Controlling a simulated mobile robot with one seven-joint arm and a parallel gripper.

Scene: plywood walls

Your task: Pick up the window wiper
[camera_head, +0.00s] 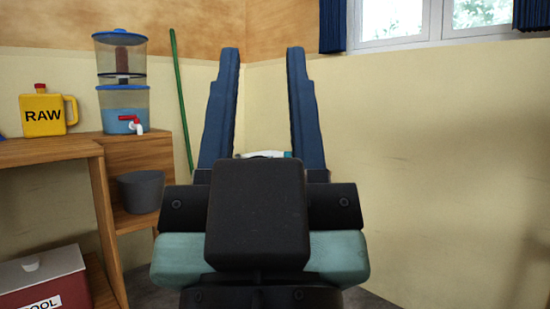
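My gripper (262,60) is in the middle of the head view, pointing up and away. A small white and teal thing (264,154) shows just above the black block of my gripper, between the finger bases. Most of it is hidden, so I cannot tell whether it is the window wiper. A long thin green pole (180,100) leans near the corner, left of my gripper and apart from it. Its lower end is hidden, and I cannot tell what it belongs to.
A wooden desk (45,151) at left bears a yellow RAW jug (43,112). A water dispenser (122,85) stands on wooden shelving (140,155) with a grey bucket (141,190). A red cooler (45,280) sits low left. The wall (420,160) at right is bare below the window (400,20).

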